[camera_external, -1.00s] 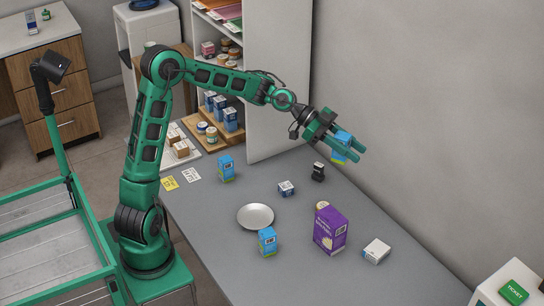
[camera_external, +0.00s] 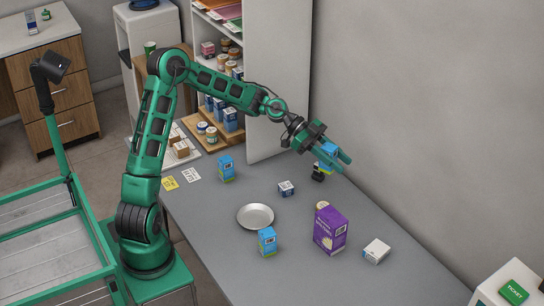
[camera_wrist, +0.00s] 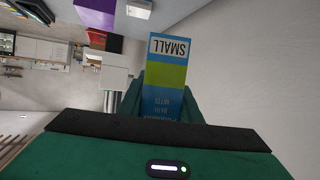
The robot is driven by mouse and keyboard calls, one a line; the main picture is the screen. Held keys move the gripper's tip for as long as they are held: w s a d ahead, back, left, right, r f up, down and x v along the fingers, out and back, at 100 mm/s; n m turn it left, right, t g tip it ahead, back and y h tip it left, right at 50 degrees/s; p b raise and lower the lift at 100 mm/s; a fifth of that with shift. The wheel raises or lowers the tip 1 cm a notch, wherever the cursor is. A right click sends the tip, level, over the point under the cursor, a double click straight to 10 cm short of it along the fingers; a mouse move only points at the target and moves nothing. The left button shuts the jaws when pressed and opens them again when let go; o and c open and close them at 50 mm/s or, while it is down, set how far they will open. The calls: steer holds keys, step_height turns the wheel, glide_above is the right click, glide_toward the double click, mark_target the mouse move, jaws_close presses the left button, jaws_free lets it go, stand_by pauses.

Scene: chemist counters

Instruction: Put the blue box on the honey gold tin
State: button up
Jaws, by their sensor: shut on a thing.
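My gripper (camera_external: 340,162) is shut on a blue box (camera_external: 328,151) with a green band and holds it in the air over the far side of the grey counter. In the wrist view the box (camera_wrist: 167,75) sits between my fingers, with an upside-down "SMALL" label at its far end.
The purple box (camera_external: 330,231) stands tall beside the tin. A dark small item (camera_external: 318,172) is below my gripper. Two similar blue boxes (camera_external: 226,169) (camera_external: 267,241), a plate (camera_external: 255,216), a small blue-white box (camera_external: 286,188) and a white box (camera_external: 376,251) also stand on the counter.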

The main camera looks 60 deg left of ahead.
glide_above(321, 204)
steer(key=w+d, duration=0.2)
steer(key=d, duration=0.3)
steer(key=f, duration=1.6)
steer(key=shift+s+a, duration=0.1)
steer(key=shift+a, duration=0.15)
steer(key=o, duration=1.1)
steer(key=shift+a+r, duration=0.1)
steer(key=v, duration=0.5)
step_height(321, 204, up, 7)
steer(key=shift+f, duration=0.1)
